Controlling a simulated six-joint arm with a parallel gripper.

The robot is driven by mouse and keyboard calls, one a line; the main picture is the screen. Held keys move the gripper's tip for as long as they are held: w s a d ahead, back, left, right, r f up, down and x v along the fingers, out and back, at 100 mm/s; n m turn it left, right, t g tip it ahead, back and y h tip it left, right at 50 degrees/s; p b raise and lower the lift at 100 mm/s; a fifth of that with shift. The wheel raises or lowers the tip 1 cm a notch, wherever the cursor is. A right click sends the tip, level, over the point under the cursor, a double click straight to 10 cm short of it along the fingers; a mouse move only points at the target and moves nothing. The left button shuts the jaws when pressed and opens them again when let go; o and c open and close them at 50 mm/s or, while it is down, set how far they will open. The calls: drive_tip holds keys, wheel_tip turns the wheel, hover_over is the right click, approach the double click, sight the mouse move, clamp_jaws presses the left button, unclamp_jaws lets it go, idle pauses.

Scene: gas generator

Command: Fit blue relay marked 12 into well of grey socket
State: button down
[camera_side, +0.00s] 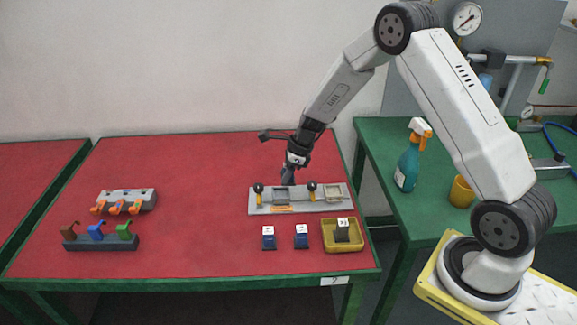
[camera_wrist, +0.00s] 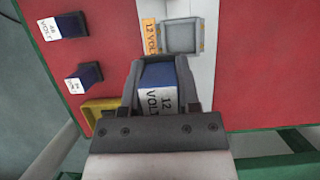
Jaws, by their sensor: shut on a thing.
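My gripper (camera_side: 288,179) is shut on the blue relay (camera_wrist: 159,76) in the wrist view, its white face reading 12 VOLT. The side view shows my gripper over the back edge of the grey plate; the relay is hard to make out there. The grey socket (camera_wrist: 168,47) has an empty square well beside an orange label (camera_wrist: 150,36) reading 12 VOLT. In the wrist view the held relay appears just below the well, apart from it. In the side view the well (camera_side: 282,196) lies under my gripper. The height gap cannot be told.
Two blue relays with white faces (camera_side: 268,239) (camera_side: 301,238) stand in front of the plate. A yellow tray (camera_side: 343,249) holds a dark block. Black-topped posts (camera_side: 258,190) (camera_side: 312,187) flank the well. Racks with coloured hooks (camera_side: 100,243) stand left; the red table's middle is clear.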

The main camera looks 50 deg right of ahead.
sight(275, 195)
drive_tip(key=shift+w+d+f, duration=0.2)
drive_tip(key=shift+w+f, duration=1.25)
drive_tip(key=shift+f, duration=0.25)
drive_tip(key=shift+w+f, duration=0.25)
drive_tip(key=shift+f, duration=1.55)
drive_tip(key=shift+s+f, duration=0.15)
drive_tip(key=shift+f, duration=0.5)
drive_tip(key=shift+c, duration=1.6)
unclamp_jaws()
drive_tip(key=shift+r, duration=0.15)
